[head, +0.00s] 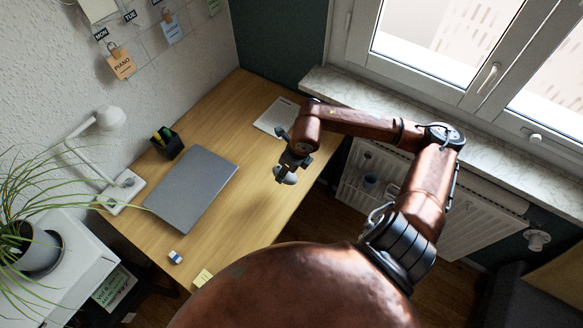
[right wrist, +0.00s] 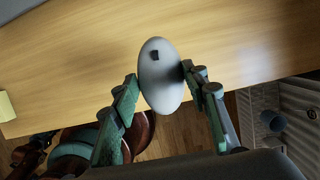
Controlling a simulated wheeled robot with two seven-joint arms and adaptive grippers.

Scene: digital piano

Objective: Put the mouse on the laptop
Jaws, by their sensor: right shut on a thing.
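The mouse (right wrist: 160,84) is a smooth white-grey oval with a small dark mark. My right gripper (right wrist: 158,86) is shut on it, one finger on each side. In the head view the mouse (head: 287,178) shows below my right gripper (head: 290,165), over the desk's right edge area. The laptop (head: 192,189) is closed, flat and grey, and lies on the desk to the left of the gripper, apart from it. My left gripper is not in view.
The wooden desk (head: 262,190) is bare between the gripper and the laptop. A dark pen holder (head: 168,147) and white lamp (head: 110,118) stand beyond the laptop. A paper sheet (head: 275,117) lies near the window; an eraser (head: 175,257) and yellow notes (head: 203,278) lie near the front.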

